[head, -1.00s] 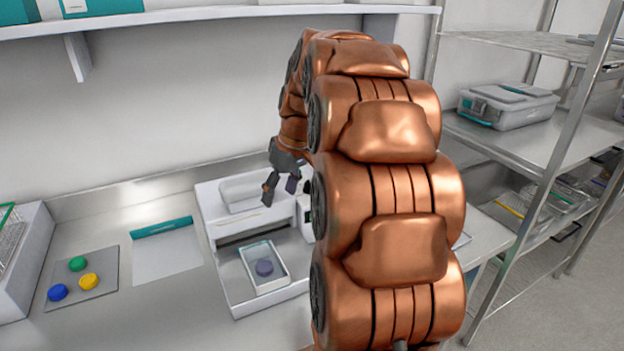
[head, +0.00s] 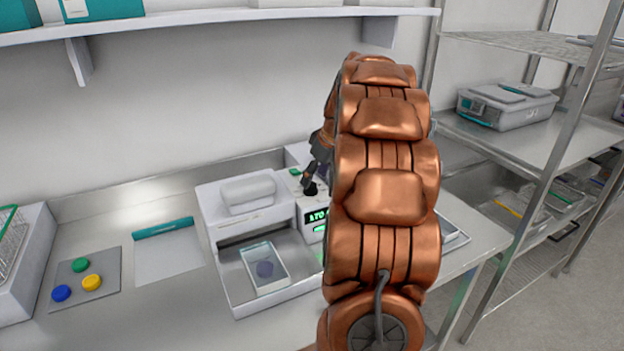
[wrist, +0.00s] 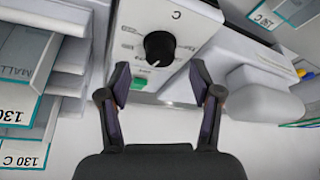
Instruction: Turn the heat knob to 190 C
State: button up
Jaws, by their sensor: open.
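The white machine (head: 217,213) stands on the bench with a control panel on its right side. Its black heat knob (wrist: 159,48) shows in the wrist view on the light panel, with a white pointer mark and a "C" beyond it. My gripper (wrist: 160,84) is open and empty, its fingertips apart and the knob ahead of the gap, not clearly touched. In the head view my gripper (head: 311,176) is over the panel, partly hidden by my arm. A green display (head: 317,216) is partly hidden and appears to read 170. A green button (wrist: 153,82) lies between the fingers.
Blue, yellow and green caps (head: 92,282) lie on a grey mat at left. A shelf (head: 220,19) hangs above. Cards marked 130 C (wrist: 22,153) show in the wrist view.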

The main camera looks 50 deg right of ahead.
aim_at(312, 185)
jog(key=shift+p+x, duration=0.3)
jog(key=shift+x, duration=1.2)
jog(key=c, duration=1.1)
